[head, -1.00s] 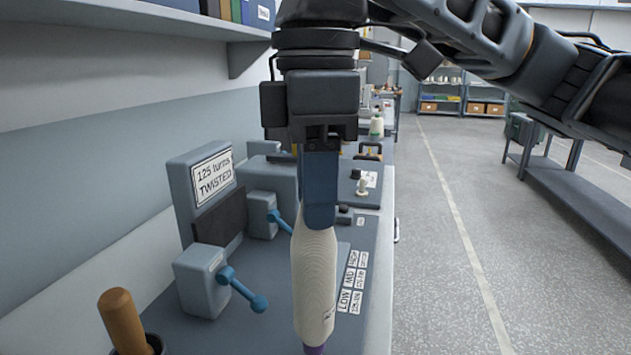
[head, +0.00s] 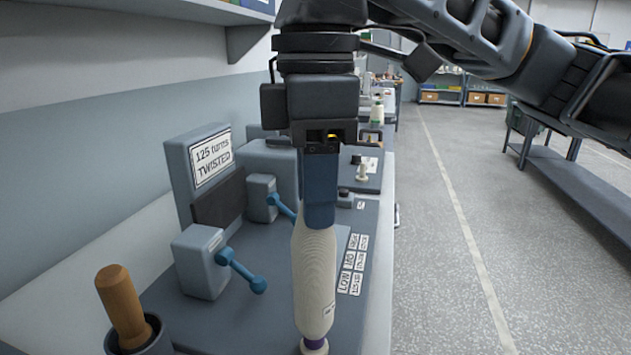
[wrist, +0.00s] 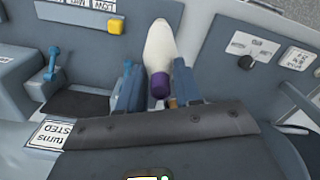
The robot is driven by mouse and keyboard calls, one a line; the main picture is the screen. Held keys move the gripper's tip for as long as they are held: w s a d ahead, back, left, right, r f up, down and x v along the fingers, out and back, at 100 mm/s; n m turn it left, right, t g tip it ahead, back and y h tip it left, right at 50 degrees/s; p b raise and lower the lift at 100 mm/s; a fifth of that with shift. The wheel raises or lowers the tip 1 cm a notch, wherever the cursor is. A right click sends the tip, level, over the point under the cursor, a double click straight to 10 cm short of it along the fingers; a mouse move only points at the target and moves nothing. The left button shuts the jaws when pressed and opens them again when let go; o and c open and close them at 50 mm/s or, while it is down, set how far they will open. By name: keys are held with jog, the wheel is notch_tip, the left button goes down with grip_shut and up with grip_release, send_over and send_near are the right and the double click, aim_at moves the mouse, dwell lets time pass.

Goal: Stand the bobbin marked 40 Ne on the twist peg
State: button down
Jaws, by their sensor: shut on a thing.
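My gripper (head: 320,215) is shut on a cream bobbin (head: 314,275) and holds it upright over the grey tester bench. The bobbin has a purple lower end and a small dark mark low on its side, too small to read. A pale round piece shows directly under the purple end; I cannot tell whether it is part of the bobbin or a peg. In the wrist view the bobbin (wrist: 160,45) lies between the fingers.
A tester with a "125 turns TWISTED" sign (head: 211,157) and blue levers (head: 240,270) is left of the bobbin. A wooden handle (head: 122,305) rises from a dark cup at front left. Another pale bobbin (head: 377,114) stands farther back. The floor aisle at right is clear.

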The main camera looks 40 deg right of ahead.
jog(key=shift+f, duration=0.4)
jog(key=c, duration=0.7)
grip_release()
jog(key=shift+r, duration=3.9)
